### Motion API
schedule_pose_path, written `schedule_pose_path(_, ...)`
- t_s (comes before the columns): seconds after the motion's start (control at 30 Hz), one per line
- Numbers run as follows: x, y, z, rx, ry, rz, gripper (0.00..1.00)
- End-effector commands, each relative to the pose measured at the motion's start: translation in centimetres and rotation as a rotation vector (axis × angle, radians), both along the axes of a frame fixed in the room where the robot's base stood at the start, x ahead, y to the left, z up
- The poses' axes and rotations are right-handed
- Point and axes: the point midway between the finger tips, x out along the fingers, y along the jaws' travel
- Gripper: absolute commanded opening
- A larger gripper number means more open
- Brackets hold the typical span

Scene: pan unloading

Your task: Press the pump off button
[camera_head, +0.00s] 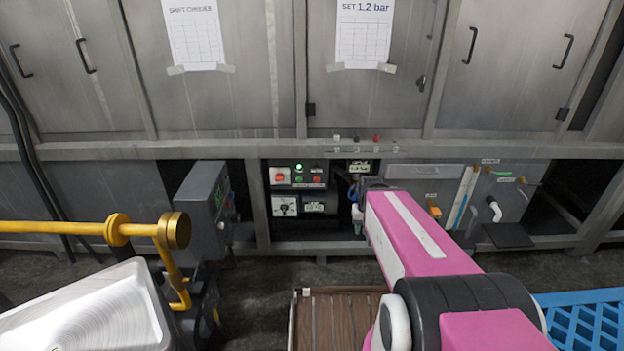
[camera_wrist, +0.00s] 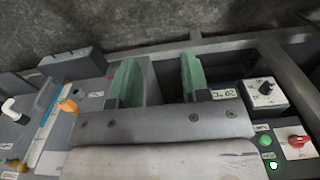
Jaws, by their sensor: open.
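The control panel (camera_head: 308,186) sits in the recess under the steel cabinets in the head view. It carries a red button (camera_head: 317,180), a green button (camera_head: 298,180), a lit green lamp (camera_head: 299,167) and a red rotary switch (camera_head: 279,176). The labels are too small to read, so I cannot tell which is pump off. My gripper (camera_wrist: 157,60) is open and empty, with green fingers apart in the wrist view. It is to the right of the panel in the head view, mostly hidden by my pink arm. The wrist view shows the green button (camera_wrist: 265,141); the red button is hidden.
A black dial (camera_wrist: 264,88) and a small display (camera_wrist: 222,93) sit below the buttons on the panel. A grey box (camera_head: 202,205) juts out left of the recess. A yellow rail (camera_head: 75,229) and metal pan (camera_head: 90,312) are at left; a blue crate (camera_head: 590,318) is at right.

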Motion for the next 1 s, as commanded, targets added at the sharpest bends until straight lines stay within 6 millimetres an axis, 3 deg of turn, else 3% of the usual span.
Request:
schedule_pose_path(0.47, 0.00, 0.00, 0.00, 0.000, 0.000, 0.000, 0.43)
schedule_pose_path(0.6, 0.00, 0.00, 0.00, 0.000, 0.000, 0.000, 0.00)
schedule_pose_path(1.0, 0.00, 0.00, 0.00, 0.000, 0.000, 0.000, 0.00)
